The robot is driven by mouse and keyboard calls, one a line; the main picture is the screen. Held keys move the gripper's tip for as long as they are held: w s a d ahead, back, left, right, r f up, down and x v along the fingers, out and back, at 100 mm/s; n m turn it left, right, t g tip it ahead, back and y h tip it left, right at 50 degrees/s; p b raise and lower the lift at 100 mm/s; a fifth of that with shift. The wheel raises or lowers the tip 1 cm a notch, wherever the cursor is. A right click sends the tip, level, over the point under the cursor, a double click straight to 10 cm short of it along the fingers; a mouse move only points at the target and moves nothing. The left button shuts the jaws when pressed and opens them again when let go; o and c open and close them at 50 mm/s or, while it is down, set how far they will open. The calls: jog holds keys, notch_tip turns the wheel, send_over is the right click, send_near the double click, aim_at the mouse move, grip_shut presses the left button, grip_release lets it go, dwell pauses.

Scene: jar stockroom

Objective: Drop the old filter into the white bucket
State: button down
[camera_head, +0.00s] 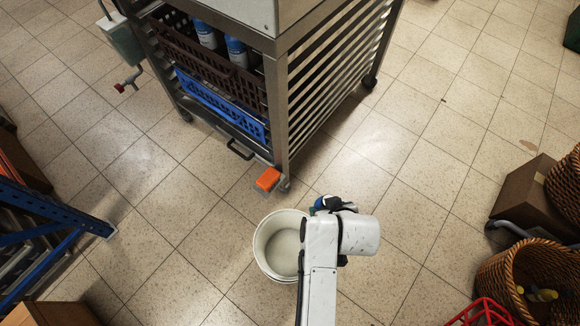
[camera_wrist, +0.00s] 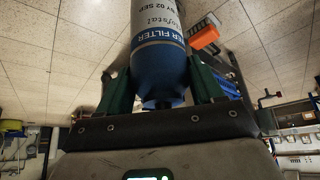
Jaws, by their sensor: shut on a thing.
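The old filter (camera_wrist: 158,45) is a white and blue cylinder with printed lettering. My gripper (camera_wrist: 162,88) is shut on it, with a green finger on each side. In the head view my gripper (camera_head: 328,206) is mostly hidden by my arm, and only a bit of blue shows beside it. The white bucket (camera_head: 259,262) stands on the tiled floor just left of my arm. It is open at the top and its visible inside looks empty. My gripper is up and to the right of the bucket's rim in the picture. I cannot make out the bucket in the wrist view.
A metal rack (camera_head: 279,100) with a brown crate (camera_head: 215,60) and a blue crate (camera_head: 215,100) stands behind the bucket. An orange block (camera_head: 268,179) lies by its near corner. Wicker baskets (camera_head: 500,275) and a carton (camera_head: 522,195) stand at right. Floor between is clear.

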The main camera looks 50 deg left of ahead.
jog(key=s+a+f+n+b, duration=0.1)
jog(key=s+f+b, duration=0.3)
jog(key=f, duration=0.4)
jog(key=s+f+n+b, duration=0.1)
jog(key=s+f+b, duration=0.4)
jog(key=f, duration=0.3)
jog(key=shift+a+f+g+b, duration=0.15)
jog(key=shift+a+g+b, duration=0.15)
jog(key=shift+a+g, duration=0.1)
jog(key=shift+c, duration=2.2)
grip_release()
jog(key=o, duration=0.4)
jog(key=shift+c, duration=0.2)
jog(key=shift+s+d, duration=0.1)
jog(key=shift+f, duration=0.1)
